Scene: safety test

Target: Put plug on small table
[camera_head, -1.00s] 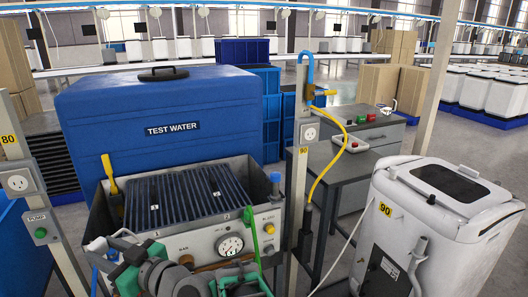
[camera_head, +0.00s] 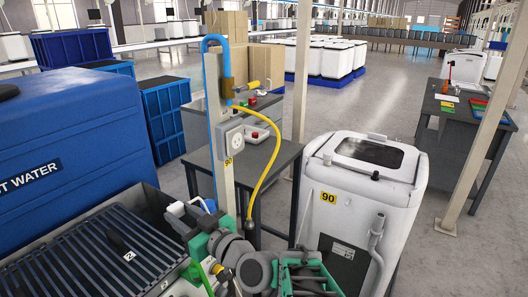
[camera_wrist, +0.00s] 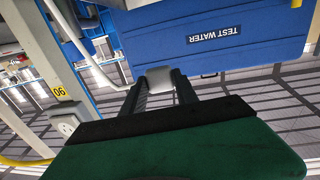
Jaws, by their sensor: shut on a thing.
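My gripper (camera_wrist: 158,84) is shut on a small white block, the plug (camera_wrist: 160,77), held between the two dark fingertips in the wrist view. A pale cord seems to run from the plug up to the left. In the head view the white plug (camera_head: 175,209) shows partly at the end of my green and grey arm, beside the grooved tank, with the fingers mostly hidden. A small dark grey table (camera_head: 283,152) stands behind the post, to the right of and beyond my gripper. The gripper is apart from it.
A post (camera_head: 222,130) with a socket (camera_head: 228,148) and yellow hose (camera_head: 270,145) stands between my gripper and the table. A white washing machine (camera_head: 325,205) is to the right. A blue tank (camera_head: 60,120) fills the left.

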